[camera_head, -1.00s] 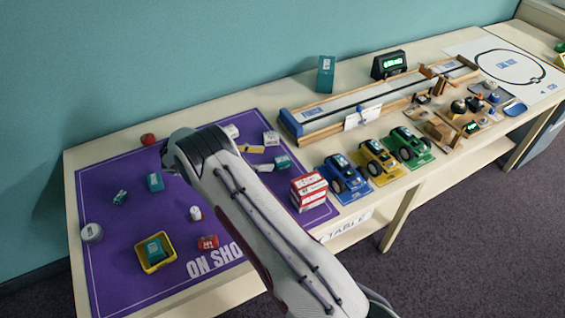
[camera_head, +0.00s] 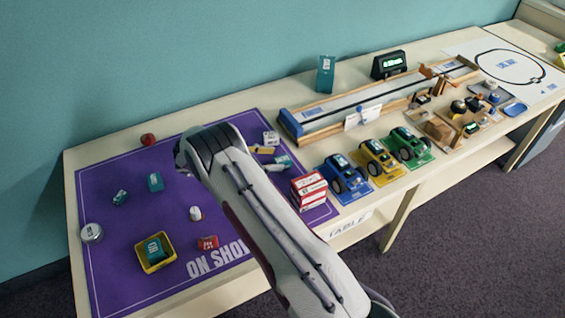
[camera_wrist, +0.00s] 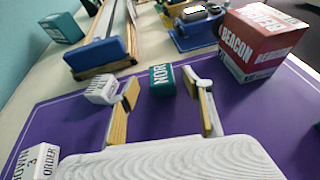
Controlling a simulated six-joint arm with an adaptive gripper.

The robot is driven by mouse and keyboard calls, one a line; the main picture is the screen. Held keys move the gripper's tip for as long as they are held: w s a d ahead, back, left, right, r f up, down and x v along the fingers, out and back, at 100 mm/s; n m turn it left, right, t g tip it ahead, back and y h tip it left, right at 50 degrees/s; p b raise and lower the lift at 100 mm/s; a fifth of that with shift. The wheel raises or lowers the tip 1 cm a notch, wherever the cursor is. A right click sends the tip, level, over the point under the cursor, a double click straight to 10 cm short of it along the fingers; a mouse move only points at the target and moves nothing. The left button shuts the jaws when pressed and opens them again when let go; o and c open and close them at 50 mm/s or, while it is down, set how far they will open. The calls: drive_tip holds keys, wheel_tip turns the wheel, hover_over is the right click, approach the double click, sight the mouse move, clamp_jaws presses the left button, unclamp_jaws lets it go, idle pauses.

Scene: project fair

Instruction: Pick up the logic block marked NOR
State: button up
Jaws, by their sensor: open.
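The NOR block (camera_wrist: 160,81) is a small teal block with white letters reading NOR, on the purple mat in the wrist view. In the head view it shows as a teal block (camera_head: 284,160) just right of my fingertips. My gripper (camera_wrist: 163,100) is open and empty, its two yellow-padded fingers pointing at the block. The block lies between the fingertips or just past them; I cannot tell whether either finger touches it. In the head view my gripper (camera_head: 268,159) is partly hidden by my arm.
A white block (camera_wrist: 102,86) stands close by the left finger. A red-and-white BEACON box (camera_wrist: 262,42) stands to the right. Beyond are a wooden track (camera_head: 345,104) and model cars (camera_head: 342,175).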

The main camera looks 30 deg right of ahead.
sight(280, 160)
drive_tip(key=shift+x, duration=2.05)
drive_tip(key=shift+s+a+f, duration=0.1)
drive_tip(key=shift+f, duration=0.05)
drive_tip(key=c, duration=1.2)
